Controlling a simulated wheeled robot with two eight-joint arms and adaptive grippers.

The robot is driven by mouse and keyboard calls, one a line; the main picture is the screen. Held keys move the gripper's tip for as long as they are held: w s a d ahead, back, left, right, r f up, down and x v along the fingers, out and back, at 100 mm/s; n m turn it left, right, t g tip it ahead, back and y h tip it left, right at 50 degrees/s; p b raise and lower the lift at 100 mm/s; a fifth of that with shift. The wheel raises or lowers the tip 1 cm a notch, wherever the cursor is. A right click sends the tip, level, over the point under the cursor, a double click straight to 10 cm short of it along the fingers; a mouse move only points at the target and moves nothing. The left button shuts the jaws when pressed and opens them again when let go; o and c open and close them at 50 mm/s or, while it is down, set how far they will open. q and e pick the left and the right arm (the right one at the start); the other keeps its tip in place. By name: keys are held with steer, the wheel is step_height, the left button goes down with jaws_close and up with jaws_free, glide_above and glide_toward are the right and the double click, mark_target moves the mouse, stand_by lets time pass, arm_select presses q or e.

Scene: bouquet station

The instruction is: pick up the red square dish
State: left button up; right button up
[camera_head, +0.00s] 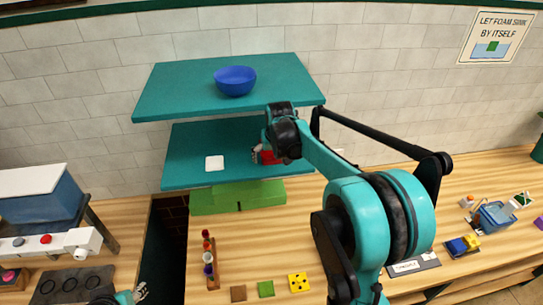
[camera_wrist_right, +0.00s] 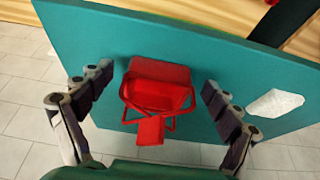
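The red square dish (camera_head: 268,157) is on the lower teal shelf, mostly hidden behind my right wrist in the head view. In the right wrist view the red dish (camera_wrist_right: 158,92) looks boxy, with thin red bars around it and a flat tab at the near side. My right gripper (camera_wrist_right: 157,80) is open, its fingers spread on the left and right of the dish with visible gaps. In the head view the right gripper (camera_head: 264,152) is at the shelf. My left gripper (camera_head: 139,292) is at the bottom edge, mostly out of frame.
The lower teal shelf (camera_head: 190,158) also bears a white square piece (camera_head: 215,163). The upper shelf (camera_head: 178,88) is above it, with a blue bowl (camera_head: 235,81). A green block (camera_head: 222,199) sits below. Small coloured squares and a rack (camera_head: 212,262) are on the counter.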

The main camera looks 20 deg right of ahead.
steer(key=c, duration=1.3)
